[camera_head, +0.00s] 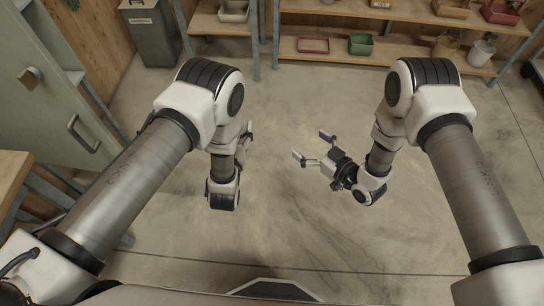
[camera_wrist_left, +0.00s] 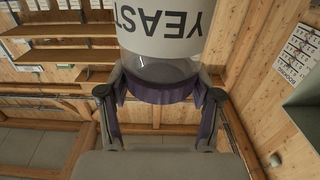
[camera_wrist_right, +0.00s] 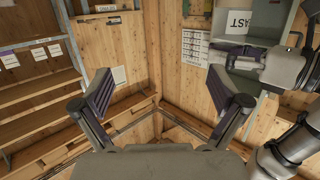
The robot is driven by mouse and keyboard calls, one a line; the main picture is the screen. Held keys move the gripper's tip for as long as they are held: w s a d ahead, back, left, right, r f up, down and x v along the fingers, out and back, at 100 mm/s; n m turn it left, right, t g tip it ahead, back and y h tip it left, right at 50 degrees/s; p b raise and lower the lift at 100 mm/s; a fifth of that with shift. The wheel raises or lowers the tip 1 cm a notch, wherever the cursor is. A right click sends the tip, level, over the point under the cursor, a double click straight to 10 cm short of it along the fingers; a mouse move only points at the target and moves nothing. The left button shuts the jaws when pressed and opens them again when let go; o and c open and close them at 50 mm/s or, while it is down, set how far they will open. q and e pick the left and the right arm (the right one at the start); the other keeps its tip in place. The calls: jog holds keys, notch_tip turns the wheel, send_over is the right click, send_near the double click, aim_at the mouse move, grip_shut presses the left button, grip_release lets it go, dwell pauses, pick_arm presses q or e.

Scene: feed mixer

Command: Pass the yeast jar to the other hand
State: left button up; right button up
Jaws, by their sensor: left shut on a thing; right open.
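The yeast jar (camera_wrist_left: 165,35) has a white label reading YEAST, upside down in the left wrist view, above a clear lower part. My left gripper (camera_wrist_left: 160,92) is shut on the jar near that clear end. In the right wrist view part of the jar's label (camera_wrist_right: 238,22) shows at the upper right, beside my left gripper. In the head view my left gripper (camera_head: 246,135) is mostly hidden by its arm, and I cannot make out the jar. My right gripper (camera_head: 312,146) is open and empty, pointing left across a gap; its spread fingers also show in the right wrist view (camera_wrist_right: 163,92).
A green cabinet (camera_head: 55,95) stands at the left, with a wooden table (camera_head: 12,175) below it. A grey bin (camera_head: 150,35) and shelves (camera_head: 395,60) with trays and pots stand at the back. The floor between my arms is clear.

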jog(key=s+a+f+n+g+y, duration=0.25)
jog(key=s+a+y, duration=0.2)
jog(key=a, duration=0.65)
jog(key=shift+n, duration=0.25)
jog(key=x, duration=0.5)
jog(key=w+x, duration=0.1)
jog(key=x, duration=0.5)
jog(key=c, duration=1.3)
pick_arm(q)
jog(key=o, duration=1.8)
jog(key=shift+c, duration=0.2)
